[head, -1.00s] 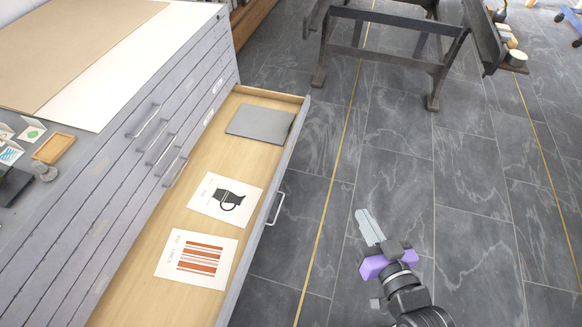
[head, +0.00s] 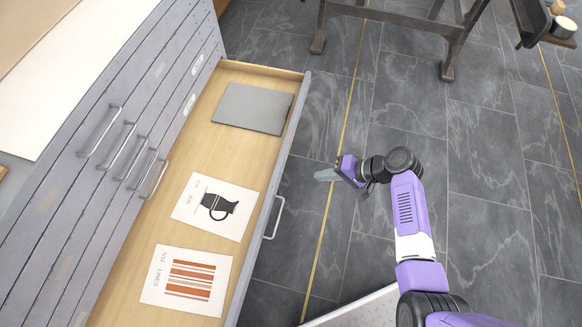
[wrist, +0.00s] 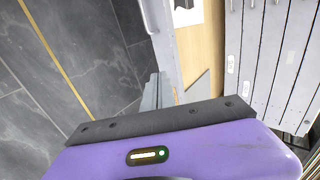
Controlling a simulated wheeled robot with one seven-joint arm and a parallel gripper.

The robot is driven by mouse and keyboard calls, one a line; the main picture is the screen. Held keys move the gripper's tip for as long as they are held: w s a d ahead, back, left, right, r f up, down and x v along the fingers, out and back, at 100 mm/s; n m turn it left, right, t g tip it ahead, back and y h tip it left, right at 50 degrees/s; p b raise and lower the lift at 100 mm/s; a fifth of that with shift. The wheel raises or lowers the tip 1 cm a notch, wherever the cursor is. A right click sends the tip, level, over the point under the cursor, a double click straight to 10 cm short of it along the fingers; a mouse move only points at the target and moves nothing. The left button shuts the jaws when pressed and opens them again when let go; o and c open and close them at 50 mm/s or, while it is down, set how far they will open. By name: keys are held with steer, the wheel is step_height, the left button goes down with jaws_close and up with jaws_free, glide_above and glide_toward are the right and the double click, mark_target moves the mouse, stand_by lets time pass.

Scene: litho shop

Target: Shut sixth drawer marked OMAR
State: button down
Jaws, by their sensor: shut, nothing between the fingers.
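One drawer (head: 215,152) of the grey plan chest is pulled far out, its pale wooden inside showing. Its grey front has a metal bar handle (head: 275,217). In the wrist view the drawer (wrist: 203,58) and its handle (wrist: 148,17) show ahead of the fingers. No OMAR marking is readable; I cannot tell which drawer this is by name. My gripper (head: 325,175) is shut and empty. It is to the right of the drawer front, pointing left toward it, apart from it in the head view. Its grey fingers (wrist: 153,92) show in the wrist view.
The drawer holds a grey folder (head: 252,107), a jug print (head: 215,205) and a striped print (head: 187,280). The other chest drawers (head: 125,120) are closed. A dark-legged stand (head: 400,22) is at the back. Slate floor (head: 480,200) is clear on the right.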

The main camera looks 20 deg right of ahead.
steer(key=b, duration=0.4)
glide_toward(278, 179)
step_height(278, 179, down, 5)
steer(key=w+a, duration=0.2)
steer(key=shift+w+a+r, duration=0.15)
steer(key=shift+w+a, duration=0.35)
steer(key=shift+a, duration=0.1)
